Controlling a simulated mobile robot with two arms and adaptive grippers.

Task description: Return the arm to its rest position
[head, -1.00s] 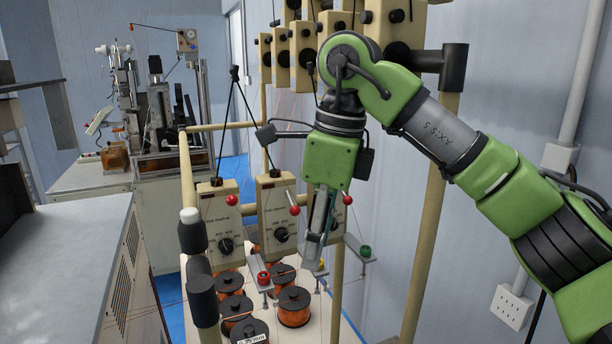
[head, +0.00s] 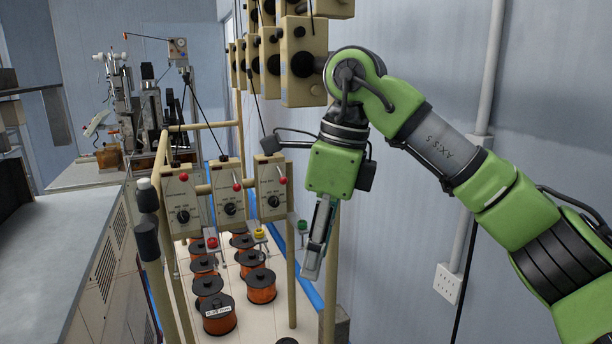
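My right arm is green and grey and comes in from the right in the head view. Its gripper (head: 318,240) points downward, in front of the wall and to the right of the coil winder's tension boxes. The fingers are seen nearly edge-on, so I cannot tell whether they are open or shut. No held object can be made out. My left gripper is not in view.
Beige tension boxes (head: 229,193) with dials and red-tipped levers hang on a tan frame (head: 161,270). Orange wire spools (head: 219,315) stand below on a pale board. A grey cabinet (head: 60,235) is at left. A power outlet (head: 448,283) is on the wall.

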